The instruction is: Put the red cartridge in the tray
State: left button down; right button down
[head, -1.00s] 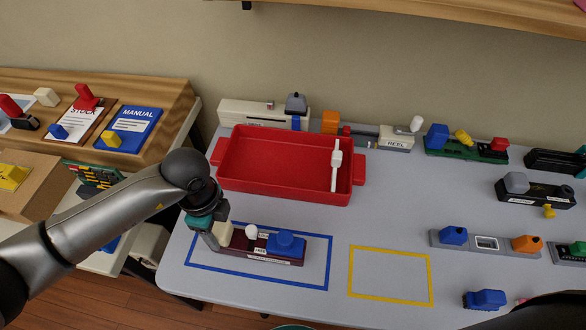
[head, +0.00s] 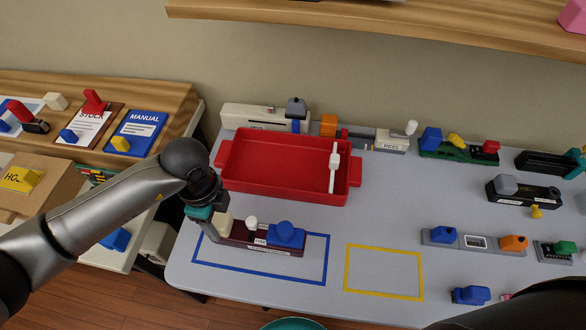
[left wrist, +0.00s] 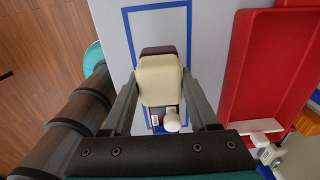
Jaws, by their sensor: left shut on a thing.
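The dark red cartridge (head: 236,239) is a long low piece with a white label, a cream block (head: 224,223), a white knob (head: 252,223) and a blue block (head: 286,235) on top. It is over the blue taped outline; I cannot tell if it touches the table. My left gripper (head: 215,229) is shut on the cream block at its left end. In the left wrist view the fingers (left wrist: 160,88) flank this block, with the dark red end (left wrist: 158,50) beyond. The red tray (head: 268,189) stands behind, with a white piece (head: 334,165) in its right part.
A yellow taped outline (head: 384,297) to the right is empty. Several handhelds, including a black one (head: 522,195) and a green one (head: 458,152), stand at the right. A cream device (head: 255,115) stands behind the tray. A wooden shelf (head: 420,25) overhangs the back.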

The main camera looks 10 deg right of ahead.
pick_arm(q)
jog(key=shift+r+p, duration=1.95)
jog(key=shift+r, duration=0.25)
jog(key=shift+w, duration=0.1)
